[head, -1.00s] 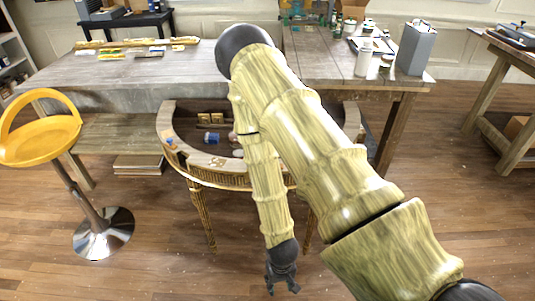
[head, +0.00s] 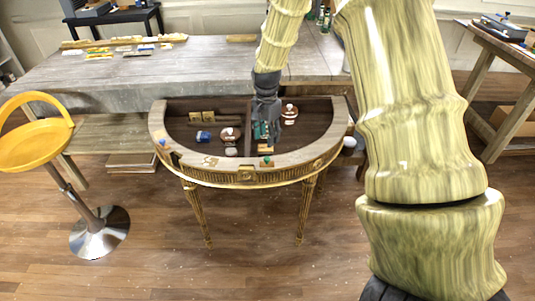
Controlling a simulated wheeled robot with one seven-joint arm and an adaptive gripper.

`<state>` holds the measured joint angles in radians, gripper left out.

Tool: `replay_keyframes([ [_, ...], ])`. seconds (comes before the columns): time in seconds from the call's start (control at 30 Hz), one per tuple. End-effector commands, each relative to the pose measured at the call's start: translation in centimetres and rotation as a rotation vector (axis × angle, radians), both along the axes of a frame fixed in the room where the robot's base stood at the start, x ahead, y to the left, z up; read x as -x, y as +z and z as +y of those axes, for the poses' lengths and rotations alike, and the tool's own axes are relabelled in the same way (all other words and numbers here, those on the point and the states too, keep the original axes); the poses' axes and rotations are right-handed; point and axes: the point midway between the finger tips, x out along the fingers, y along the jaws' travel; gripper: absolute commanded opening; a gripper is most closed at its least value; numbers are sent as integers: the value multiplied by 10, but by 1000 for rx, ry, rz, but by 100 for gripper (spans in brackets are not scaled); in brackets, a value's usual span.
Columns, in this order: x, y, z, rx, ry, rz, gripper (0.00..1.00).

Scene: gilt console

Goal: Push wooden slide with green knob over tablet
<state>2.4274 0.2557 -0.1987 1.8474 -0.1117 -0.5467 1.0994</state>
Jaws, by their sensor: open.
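The gilt half-round console (head: 182,157) stands in the middle of the head view, with an open dark recess. A small green knob (head: 267,160) sits on a wooden piece at the recess's front edge, right of centre; this looks like the slide. A teal-green thing (head: 261,131) lies in the recess just behind it, partly hidden by my gripper; I cannot tell whether it is the tablet. My gripper (head: 266,121) points down over the recess, open, behind the green knob. I cannot tell whether it touches anything.
In the recess are a blue item (head: 204,137), a lidded reddish-white pot (head: 289,112) and a similar one (head: 231,134). A blue knob (head: 162,142) is on the left rim. A grey table (head: 200,70) stands behind; a yellow stool (head: 35,145) at left. The floor in front is clear.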

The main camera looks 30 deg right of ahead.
Motion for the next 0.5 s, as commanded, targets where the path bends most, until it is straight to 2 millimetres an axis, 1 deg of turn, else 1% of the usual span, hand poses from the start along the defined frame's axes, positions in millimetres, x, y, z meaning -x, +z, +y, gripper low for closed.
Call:
replay_keyframes([
  [0.07,-1,4,-3,-1,-14,1,44],
  [0.17,-2,1,-3,0,-17,3,44],
  [0.27,-1,-9,-3,-1,-15,5,44],
  [0.5,-1,-39,-3,0,-15,3,44],
])
